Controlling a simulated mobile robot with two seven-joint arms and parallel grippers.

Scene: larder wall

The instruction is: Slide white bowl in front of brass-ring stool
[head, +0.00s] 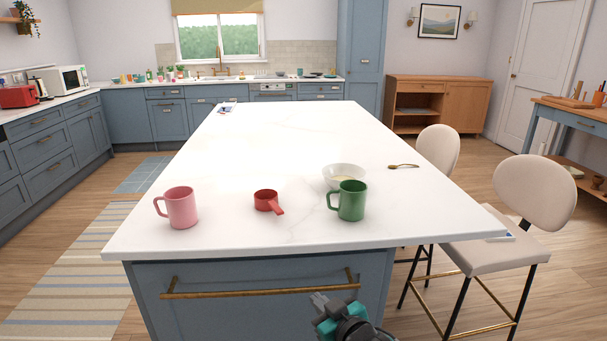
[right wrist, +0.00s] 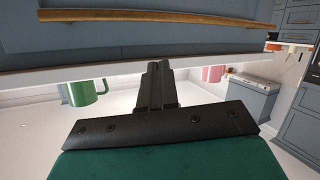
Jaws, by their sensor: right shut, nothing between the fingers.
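The white bowl (head: 344,168) stands on the white island top, toward its right side, partly hidden behind a green mug (head: 352,201). A cream stool with a brass footrest (head: 520,200) stands at the island's right side, near the front. A second cream stool (head: 438,150) stands behind it. My right gripper (head: 319,299) is shut and empty, in front of the island's drawer front and below the top's edge, well apart from the bowl. Its shut fingers (right wrist: 157,72) also show in the right wrist view. My left gripper is not in view.
A red measuring cup (head: 266,200) and a pink mug (head: 180,207) stand left of the green mug. A brass spoon (head: 403,167) lies right of the bowl. A brass drawer handle (head: 258,292) juts out near my right gripper. The island's middle and far parts are mostly clear.

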